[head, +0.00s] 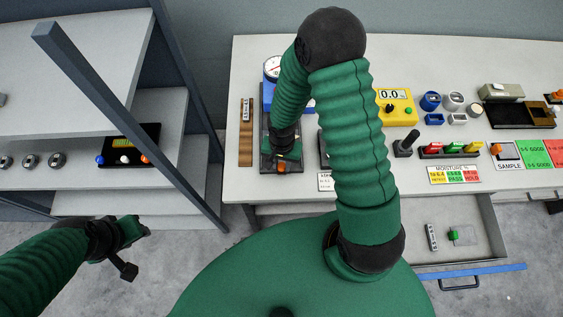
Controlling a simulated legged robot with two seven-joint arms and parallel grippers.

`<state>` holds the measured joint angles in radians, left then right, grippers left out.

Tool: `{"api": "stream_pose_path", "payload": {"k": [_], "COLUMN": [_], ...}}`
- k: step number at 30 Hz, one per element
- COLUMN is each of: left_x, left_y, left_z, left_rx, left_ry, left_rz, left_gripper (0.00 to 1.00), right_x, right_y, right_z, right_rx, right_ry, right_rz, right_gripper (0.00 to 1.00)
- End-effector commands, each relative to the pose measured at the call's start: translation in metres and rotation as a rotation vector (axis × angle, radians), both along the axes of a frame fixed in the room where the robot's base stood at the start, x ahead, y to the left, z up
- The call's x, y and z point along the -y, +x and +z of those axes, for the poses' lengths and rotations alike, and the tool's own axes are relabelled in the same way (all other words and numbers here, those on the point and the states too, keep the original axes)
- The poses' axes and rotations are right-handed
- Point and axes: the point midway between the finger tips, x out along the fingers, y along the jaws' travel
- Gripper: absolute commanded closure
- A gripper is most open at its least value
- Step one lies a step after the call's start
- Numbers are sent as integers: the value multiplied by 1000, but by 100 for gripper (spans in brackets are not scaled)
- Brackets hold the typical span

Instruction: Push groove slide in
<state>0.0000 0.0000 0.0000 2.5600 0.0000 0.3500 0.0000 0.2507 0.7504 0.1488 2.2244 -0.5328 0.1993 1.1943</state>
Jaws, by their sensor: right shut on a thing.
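A dark, narrow device (266,166) lies near the front edge of the bench at left of centre. A small orange piece (282,169) shows at its near end; I take it for the groove slide's end. My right gripper (284,157) points down over this device and is shut on the slide. The gripper and forearm hide the grip and much of the device, so how far in the slide sits cannot be told. My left gripper (138,233) hangs at lower left, away from the bench; its jaw opening is unclear.
A wooden strip (246,148) lies left of the device and a round dial (272,68) stands behind it. A yellow meter (397,106) and a black joystick (405,143) are to the right. An open drawer (487,228) juts out below the bench. A shelf rack (180,150) stands left.

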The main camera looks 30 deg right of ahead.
Motion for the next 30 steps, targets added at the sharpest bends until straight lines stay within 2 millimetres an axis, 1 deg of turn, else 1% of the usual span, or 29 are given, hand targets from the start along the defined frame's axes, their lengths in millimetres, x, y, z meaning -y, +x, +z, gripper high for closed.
{"api": "stream_pose_path", "payload": {"k": [4,7,12,15,20,27,28,30], "left_x": [0,0,0,0,0,0,0,0], "left_y": [0,0,0,0,0,0,0,0], "left_z": [7,13,11,8,7,7,7,7], "left_rx": [0,0,0,0,0,0,0,0], "left_ry": [0,0,0,0,0,0,0,0], "left_rz": [0,0,0,0,0,0,0,0], "left_gripper": [64,64,64,64,64,64,64,64], "right_x": [8,22,45,55,60,61,61,61], "right_y": [17,38,76,91,100,102,102,102], "right_z": [4,5,1,1,2,2,2,2], "right_rx": [9,10,10,8,8,11,11,10], "right_ry": [-2,-3,-3,-3,-2,-2,-3,-3], "right_rz": [-3,-6,-3,-3,0,0,0,0], "right_gripper": [100,100,100,100,100,100,71,62]}}
